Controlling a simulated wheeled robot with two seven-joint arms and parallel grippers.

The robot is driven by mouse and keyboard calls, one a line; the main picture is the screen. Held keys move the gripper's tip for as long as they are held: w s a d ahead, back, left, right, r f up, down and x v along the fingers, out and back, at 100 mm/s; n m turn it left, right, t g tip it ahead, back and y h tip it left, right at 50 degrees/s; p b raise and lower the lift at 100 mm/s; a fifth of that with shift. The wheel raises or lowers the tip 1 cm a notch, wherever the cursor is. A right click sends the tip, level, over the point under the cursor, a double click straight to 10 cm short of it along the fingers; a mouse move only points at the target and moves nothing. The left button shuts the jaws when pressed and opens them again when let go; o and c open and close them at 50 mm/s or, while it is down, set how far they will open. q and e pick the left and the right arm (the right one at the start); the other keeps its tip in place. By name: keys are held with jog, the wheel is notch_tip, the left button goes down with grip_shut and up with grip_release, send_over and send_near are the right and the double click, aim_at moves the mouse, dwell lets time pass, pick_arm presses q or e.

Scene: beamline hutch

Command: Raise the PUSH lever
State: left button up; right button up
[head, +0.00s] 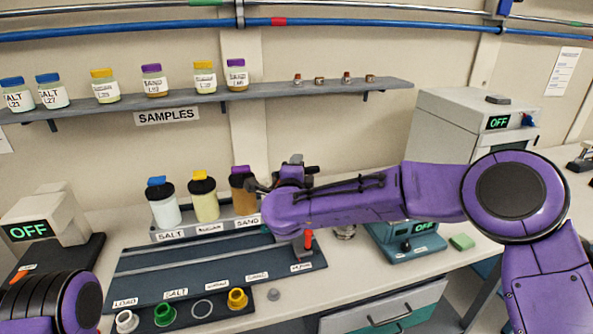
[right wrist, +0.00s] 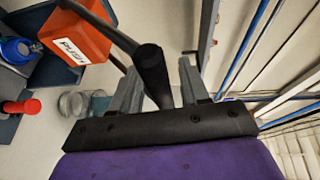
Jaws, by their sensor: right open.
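In the right wrist view, the PUSH lever (right wrist: 152,72) is a black arm with a thick, round-ended black grip. An orange block (right wrist: 75,36) marked PUSH stands beside it at the upper left. My right gripper (right wrist: 159,66) is open, with its two grey fingers on either side of the black grip. A gap shows on the right finger's side; the grip lies nearer the left finger, and I cannot tell whether they touch. In the head view my purple right arm covers most of the lever and gripper. My left gripper is outside the picture; only its arm shows at lower left.
A glass jar (right wrist: 75,103) and a red knob (right wrist: 22,107) are left of the gripper in the wrist view. In the head view, the dark rack (head: 205,258) and jars lie left of my right arm. The samples shelf (head: 215,97) runs along the wall above.

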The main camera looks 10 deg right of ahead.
jog(key=f+b+v, duration=0.1)
jog(key=b+v, duration=0.2)
jog(key=v, duration=0.6)
jog(key=shift+s+r, duration=0.3)
jog(key=shift+r, duration=0.2)
jog(key=shift+a, duration=0.15)
jog(key=shift+c, duration=0.3)
